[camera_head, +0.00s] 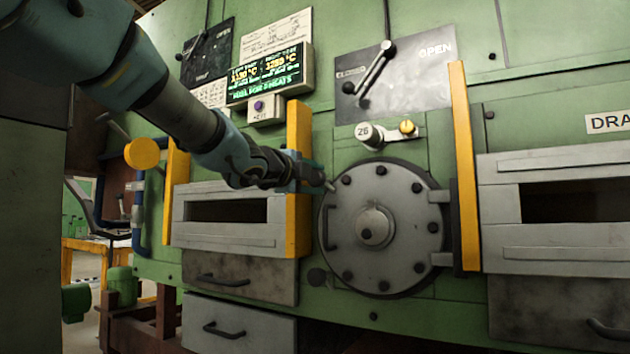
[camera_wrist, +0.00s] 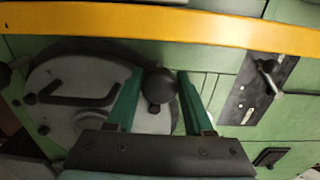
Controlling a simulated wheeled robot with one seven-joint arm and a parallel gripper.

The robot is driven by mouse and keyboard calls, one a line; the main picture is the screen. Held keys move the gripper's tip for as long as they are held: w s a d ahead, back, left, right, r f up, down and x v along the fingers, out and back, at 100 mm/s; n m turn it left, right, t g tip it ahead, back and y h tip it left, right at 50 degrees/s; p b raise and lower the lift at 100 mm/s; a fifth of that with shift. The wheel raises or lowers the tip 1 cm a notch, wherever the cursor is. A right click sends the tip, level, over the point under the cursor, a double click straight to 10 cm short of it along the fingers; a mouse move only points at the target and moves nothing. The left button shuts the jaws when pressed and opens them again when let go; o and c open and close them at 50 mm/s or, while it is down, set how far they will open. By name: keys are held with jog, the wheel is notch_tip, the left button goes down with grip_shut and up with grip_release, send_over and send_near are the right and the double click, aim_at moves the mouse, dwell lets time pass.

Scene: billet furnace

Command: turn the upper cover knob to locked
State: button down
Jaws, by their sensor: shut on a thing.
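The upper cover knob (camera_wrist: 159,85) is a dark round knob at the edge of the round grey cover (camera_wrist: 62,72). In the wrist view it sits between the two green fingers of my gripper (camera_wrist: 158,78), which is shut on it. In the head view my gripper (camera_head: 314,178) reaches the upper left edge of the bolted cover (camera_head: 405,232) and hides the knob. Any locked marking by the knob cannot be seen.
A lower knob (camera_head: 317,277) sits at the cover's lower left. Yellow upright bars (camera_head: 299,225) and (camera_head: 462,160) flank the cover. A lever plate marked OPEN (camera_head: 420,72) and a tag 26 (camera_head: 364,132) are above. A slotted grey door (camera_head: 225,236) is left.

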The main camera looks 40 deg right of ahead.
jog(key=shift+c, duration=1.7)
grip_release()
jog(key=v, duration=1.1)
jog(key=shift+p, duration=0.4)
jog(key=shift+d, duration=0.1)
